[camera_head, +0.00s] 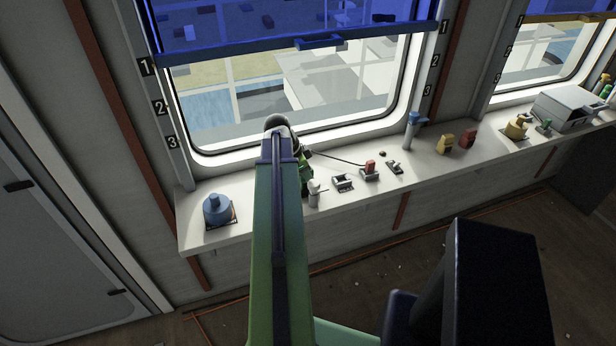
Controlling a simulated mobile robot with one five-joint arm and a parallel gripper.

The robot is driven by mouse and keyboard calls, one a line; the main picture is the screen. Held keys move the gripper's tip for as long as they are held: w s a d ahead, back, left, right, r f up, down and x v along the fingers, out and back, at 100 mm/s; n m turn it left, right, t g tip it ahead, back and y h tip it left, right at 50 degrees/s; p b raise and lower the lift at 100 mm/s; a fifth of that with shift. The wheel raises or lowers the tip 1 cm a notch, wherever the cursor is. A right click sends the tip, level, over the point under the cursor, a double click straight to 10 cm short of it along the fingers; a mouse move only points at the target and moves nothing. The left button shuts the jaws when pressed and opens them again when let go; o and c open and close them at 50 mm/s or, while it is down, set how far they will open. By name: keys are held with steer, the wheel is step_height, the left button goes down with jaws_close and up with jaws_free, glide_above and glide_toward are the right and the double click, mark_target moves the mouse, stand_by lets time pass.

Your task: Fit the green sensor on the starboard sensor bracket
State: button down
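My arm reaches up the middle of the view to the window ledge. The end of my arm (280,125) is a dark and pale rounded part in front of the window; the fingers are hidden, so I cannot tell whether they are open or shut. A green piece (305,178) shows just right of my arm at the ledge, partly hidden; I cannot tell whether it is the green sensor or part of my arm. A small green object (545,126) stands far right on the ledge. I cannot tell which fixture is the starboard bracket.
The ledge (260,218) holds a blue sensor (216,208), a white post (314,192), a red connector (370,167) with a cable, a blue-topped post (411,130), yellow (446,143) and red (467,139) blocks, a yellow sensor (516,127) and a grey box (568,106).

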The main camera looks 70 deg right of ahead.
steer(key=shift+f, duration=0.15)
steer(key=shift+f, duration=0.15)
steer(key=c, duration=0.9)
jaws_free()
steer(key=shift+o, duration=0.4)
steer(key=shift+s+a, duration=0.1)
steer(key=p+v, duration=1.5)
steer(key=v, duration=0.2)
steer(key=shift+r+p, duration=0.3)
steer(key=shift+p, duration=0.05)
